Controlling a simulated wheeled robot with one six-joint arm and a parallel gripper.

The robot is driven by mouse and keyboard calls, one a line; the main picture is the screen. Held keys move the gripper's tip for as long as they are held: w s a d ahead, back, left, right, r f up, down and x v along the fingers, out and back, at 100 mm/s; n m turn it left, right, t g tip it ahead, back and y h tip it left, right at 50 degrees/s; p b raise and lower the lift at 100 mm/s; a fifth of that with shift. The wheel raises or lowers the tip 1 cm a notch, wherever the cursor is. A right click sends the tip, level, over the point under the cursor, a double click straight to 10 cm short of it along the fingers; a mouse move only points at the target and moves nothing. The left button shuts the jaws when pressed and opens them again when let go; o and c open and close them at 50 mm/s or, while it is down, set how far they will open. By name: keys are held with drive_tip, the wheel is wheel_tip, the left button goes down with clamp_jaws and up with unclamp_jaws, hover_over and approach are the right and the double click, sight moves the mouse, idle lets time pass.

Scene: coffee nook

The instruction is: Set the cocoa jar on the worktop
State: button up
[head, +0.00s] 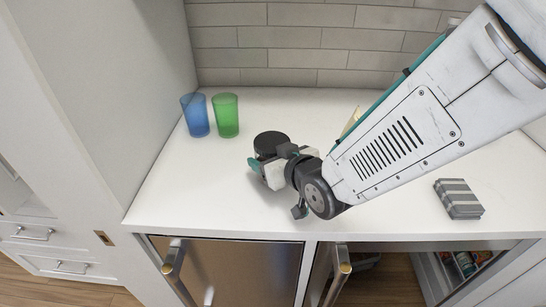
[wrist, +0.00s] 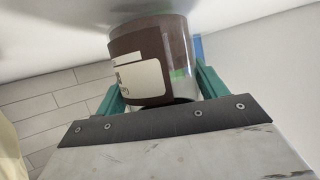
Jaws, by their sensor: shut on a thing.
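The cocoa jar (head: 271,141) shows its round black lid in the head view, upright above the left-middle of the white worktop (head: 175,200). In the wrist view the jar (wrist: 150,58) is clear, with dark brown contents and a cream label. My gripper (head: 266,162) is shut on the jar, with a teal finger on each side of it; they also show in the wrist view (wrist: 160,88). The jar's base is hidden in the head view. It looks close to the white surface in the wrist view, but I cannot tell if it touches.
A blue cup (head: 195,115) and a green cup (head: 226,115) stand to the left, behind the jar. A grey striped stack (head: 458,198) lies at the right. A tiled wall (head: 300,40) bounds the back. The front left of the worktop is clear.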

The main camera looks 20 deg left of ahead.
drive_tip(key=shift+s+a+f, duration=0.35)
drive_tip(key=shift+a+f, duration=0.05)
drive_tip(key=shift+a, duration=0.2)
drive_tip(key=shift+f, duration=0.1)
drive_tip(key=o, duration=1.3)
drive_tip(key=shift+d, duration=0.1)
